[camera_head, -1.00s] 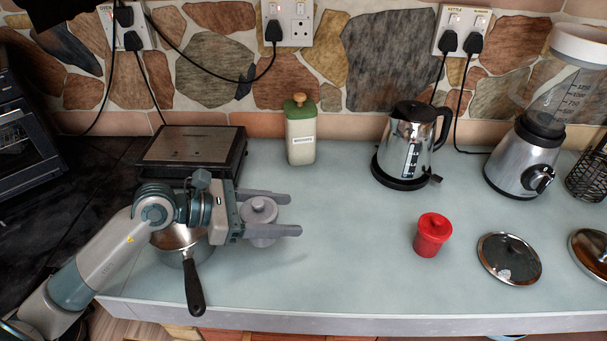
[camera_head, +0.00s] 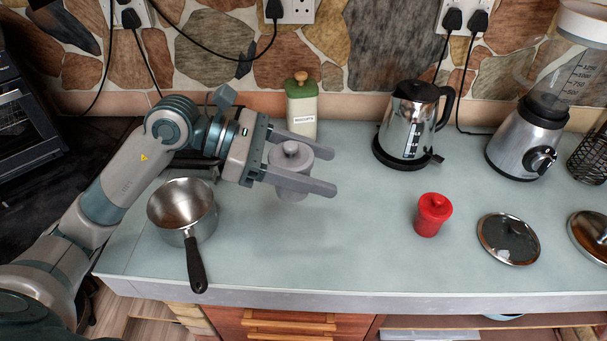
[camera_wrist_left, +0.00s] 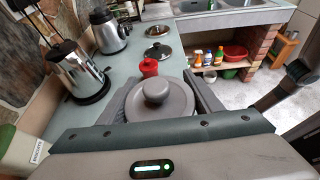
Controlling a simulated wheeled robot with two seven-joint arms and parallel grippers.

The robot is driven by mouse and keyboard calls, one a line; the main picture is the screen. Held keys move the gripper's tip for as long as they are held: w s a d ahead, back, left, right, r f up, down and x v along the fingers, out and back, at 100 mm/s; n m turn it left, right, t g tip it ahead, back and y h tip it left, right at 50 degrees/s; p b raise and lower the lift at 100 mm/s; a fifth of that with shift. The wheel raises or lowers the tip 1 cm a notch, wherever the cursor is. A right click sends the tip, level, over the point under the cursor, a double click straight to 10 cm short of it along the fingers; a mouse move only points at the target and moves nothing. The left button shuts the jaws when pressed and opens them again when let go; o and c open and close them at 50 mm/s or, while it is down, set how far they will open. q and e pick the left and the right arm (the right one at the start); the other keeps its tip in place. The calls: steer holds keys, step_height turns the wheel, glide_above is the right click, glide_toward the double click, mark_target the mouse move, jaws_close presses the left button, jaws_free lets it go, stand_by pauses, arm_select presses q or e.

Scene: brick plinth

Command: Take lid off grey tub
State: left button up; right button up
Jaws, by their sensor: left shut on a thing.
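The grey tub (camera_head: 288,188) is between the fingers of my left gripper (camera_head: 312,168), which is shut on it. Its grey lid (camera_head: 291,151), with a round knob, sits on top. The tub looks upright and seems held above the counter. In the left wrist view the lid (camera_wrist_left: 156,98) is between the two fingers (camera_wrist_left: 160,92) and hides most of the body below. My right gripper is in neither view.
A steel saucepan (camera_head: 182,203) stands at the left, its handle towards the front edge. A green-topped canister (camera_head: 302,108) is close behind the tub. A kettle (camera_head: 408,122), red pot (camera_head: 432,215) and glass lid (camera_head: 508,240) are to the right. The front middle counter is clear.

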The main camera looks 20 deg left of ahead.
arm_select(q)
steer(key=shift+s+d+r+m+g, duration=0.1)
steer(key=shift+d+r+m+g, duration=0.15)
steer(key=shift+d+r, duration=0.4)
steer(key=shift+s+d+r+m+g, duration=0.15)
steer(key=shift+d+r+g, duration=0.15)
steer(key=shift+r, duration=0.55)
